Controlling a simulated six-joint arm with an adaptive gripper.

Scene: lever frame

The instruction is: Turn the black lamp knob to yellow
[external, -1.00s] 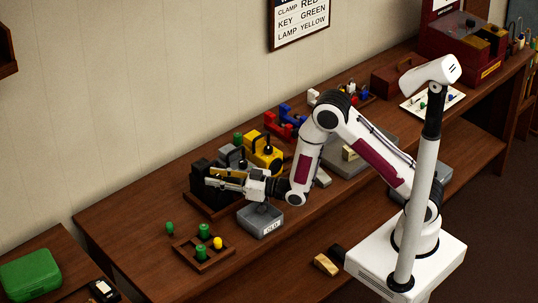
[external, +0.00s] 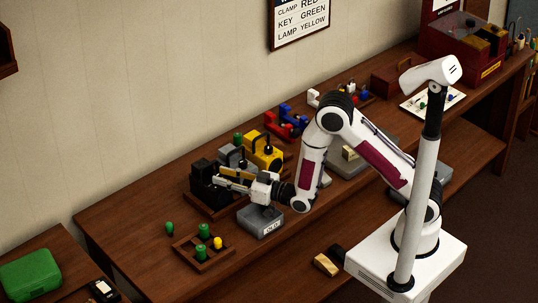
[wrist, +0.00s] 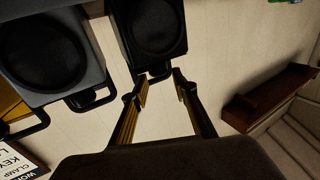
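The black lamp unit (external: 202,178) stands at the left end of the row of blocks on the bench in the external view. In the wrist view the black unit (wrist: 152,28) shows at the top centre, with a round dark face and a small black lever-like part (wrist: 155,73) at its edge. My gripper (external: 219,176) is beside the black unit.
A grey unit (wrist: 50,48) and a yellow unit (external: 264,152) stand close beside the black one. A grey box (external: 260,221) sits below my gripper. A wooden tray (external: 185,252) with green and yellow pegs lies in front. A wall sign (external: 300,22) reads LAMP YELLOW.

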